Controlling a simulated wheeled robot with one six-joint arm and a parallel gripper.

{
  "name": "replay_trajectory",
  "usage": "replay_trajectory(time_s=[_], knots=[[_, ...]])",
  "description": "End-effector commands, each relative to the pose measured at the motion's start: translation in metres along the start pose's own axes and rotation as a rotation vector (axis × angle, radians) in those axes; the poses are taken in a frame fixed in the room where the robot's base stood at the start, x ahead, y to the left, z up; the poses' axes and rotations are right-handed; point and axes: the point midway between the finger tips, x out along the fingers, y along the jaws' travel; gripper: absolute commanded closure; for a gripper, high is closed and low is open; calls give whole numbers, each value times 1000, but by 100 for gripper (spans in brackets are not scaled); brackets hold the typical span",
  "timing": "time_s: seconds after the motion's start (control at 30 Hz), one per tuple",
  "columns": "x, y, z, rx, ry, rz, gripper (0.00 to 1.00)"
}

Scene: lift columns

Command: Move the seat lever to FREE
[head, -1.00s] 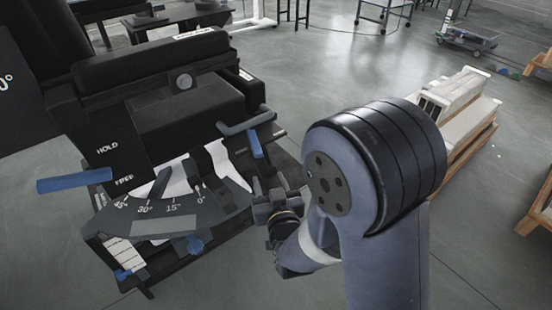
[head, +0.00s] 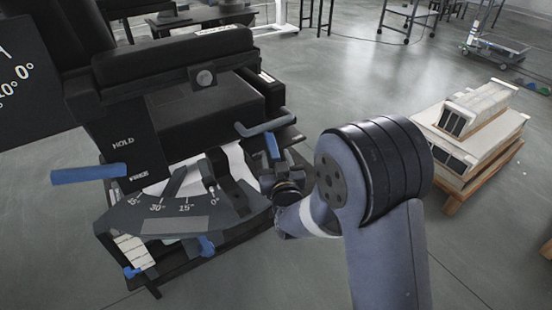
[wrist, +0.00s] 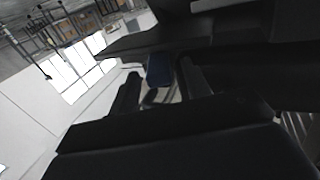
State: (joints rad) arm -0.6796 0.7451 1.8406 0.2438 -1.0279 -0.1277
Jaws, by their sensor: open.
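A black seat-like machine (head: 175,115) stands at the left with HOLD and a partly legible lower label on its side panel. A blue bar handle (head: 88,174) sticks out left from that panel, about level with the lower label. A bent blue handle (head: 262,128) is on the machine's right side. My gripper (head: 266,180) is at the machine's right edge, just below the bent handle; its fingertips are hard to make out there. In the wrist view my gripper (wrist: 158,88) is open, with a blue handle end (wrist: 159,69) showing between its fingers; contact cannot be told.
An angle scale plate (head: 175,222) is at the machine's front, with smaller blue knobs (head: 207,245) below it. Pale boxes on a wooden pallet (head: 470,150) stand at the right. Tables and a cart (head: 495,52) are at the back. Grey floor between is clear.

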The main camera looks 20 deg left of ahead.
Motion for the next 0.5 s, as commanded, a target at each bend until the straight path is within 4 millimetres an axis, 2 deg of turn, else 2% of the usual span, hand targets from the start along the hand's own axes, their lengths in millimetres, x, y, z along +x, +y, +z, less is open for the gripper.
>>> replay_trajectory(time_s=[0.3,0.5], knots=[[3,0,0,0,0,0,54],[3,0,0,0,0,0,70]])
